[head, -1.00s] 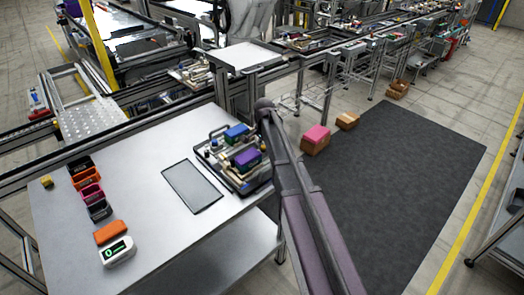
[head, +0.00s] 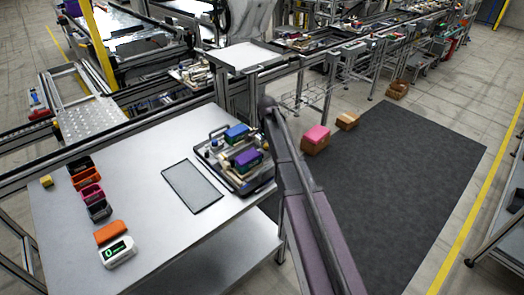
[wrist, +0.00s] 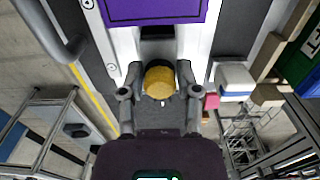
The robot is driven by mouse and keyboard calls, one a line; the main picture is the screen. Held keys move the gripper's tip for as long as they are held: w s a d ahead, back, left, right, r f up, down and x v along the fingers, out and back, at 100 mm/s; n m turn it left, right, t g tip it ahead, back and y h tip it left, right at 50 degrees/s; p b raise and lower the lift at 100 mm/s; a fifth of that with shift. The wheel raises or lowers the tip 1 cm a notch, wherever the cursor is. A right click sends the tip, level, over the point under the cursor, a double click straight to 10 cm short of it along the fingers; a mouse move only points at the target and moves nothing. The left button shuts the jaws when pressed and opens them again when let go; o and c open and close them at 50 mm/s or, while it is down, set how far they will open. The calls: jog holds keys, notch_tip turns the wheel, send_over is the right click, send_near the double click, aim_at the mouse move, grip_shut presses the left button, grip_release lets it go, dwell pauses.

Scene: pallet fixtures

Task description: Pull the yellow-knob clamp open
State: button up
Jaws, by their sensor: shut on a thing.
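The yellow knob (wrist: 159,82) of the clamp shows in the wrist view, just below a purple block (wrist: 155,10). My gripper (wrist: 159,84) is shut on the knob, with one grey finger on each side of it. In the head view the pallet fixture (head: 247,186) lies on the table's right side, carrying the purple block (head: 246,158) and a blue block (head: 236,133). My arm rises at the fixture's right edge. My gripper and the held knob cannot be made out in the head view. How far the clamp stands open cannot be told.
A dark flat panel (head: 192,187) lies left of the fixture on the grey table (head: 150,160). Small bins (head: 92,192), an orange block (head: 110,232) and a white device with a green display (head: 118,252) sit further left. Boxes (head: 315,140) stand on the floor behind my arm.

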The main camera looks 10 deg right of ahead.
jog(key=shift+w+d, duration=0.3)
jog(key=shift+d, duration=0.25)
jog(key=o, duration=0.9)
jog(key=shift+r+p, duration=4.05)
